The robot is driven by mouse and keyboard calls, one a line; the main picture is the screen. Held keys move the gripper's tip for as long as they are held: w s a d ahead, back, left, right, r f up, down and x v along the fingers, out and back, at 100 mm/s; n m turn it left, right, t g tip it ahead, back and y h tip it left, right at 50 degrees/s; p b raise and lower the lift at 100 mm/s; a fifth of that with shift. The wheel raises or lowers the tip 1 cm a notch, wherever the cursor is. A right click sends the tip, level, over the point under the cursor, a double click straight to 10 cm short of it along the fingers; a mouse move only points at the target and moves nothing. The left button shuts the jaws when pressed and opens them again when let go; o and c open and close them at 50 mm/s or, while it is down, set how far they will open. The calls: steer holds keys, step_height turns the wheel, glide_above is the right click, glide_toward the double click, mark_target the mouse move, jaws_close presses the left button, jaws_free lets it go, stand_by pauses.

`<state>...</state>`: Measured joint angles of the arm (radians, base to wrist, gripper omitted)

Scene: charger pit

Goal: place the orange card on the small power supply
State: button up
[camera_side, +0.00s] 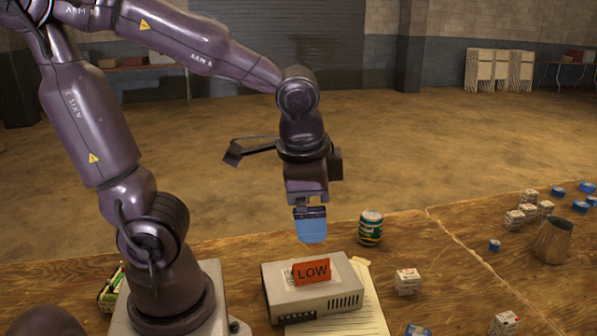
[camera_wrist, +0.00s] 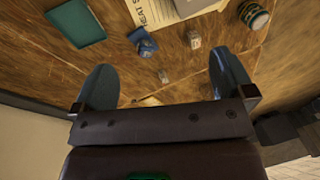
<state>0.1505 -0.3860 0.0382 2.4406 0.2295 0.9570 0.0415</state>
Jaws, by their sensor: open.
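The orange card (camera_side: 312,271), marked LOW, stands tilted up on top of the small grey power supply (camera_side: 278,280) in the side view.
A paper sheet (camera_side: 367,305) lies under the supply. A small white box (camera_side: 407,281) stands to the right. A metal cup (camera_side: 552,242) and several small boxes sit farther right. A teal book (camera_wrist: 75,23) shows in the wrist view.

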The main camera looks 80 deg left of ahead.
steer(key=r+n+t, duration=0.1)
steer(key=s+r+n+t+h, duration=0.1)
steer(key=r, duration=0.1)
steer(key=s+r+n+t, duration=0.1)
steer(key=r, duration=0.1)
steer(key=shift+d+r+t+h, duration=0.25)
steer(key=shift+d+t+h, duration=0.1)
steer(key=shift+t+h, duration=0.05)
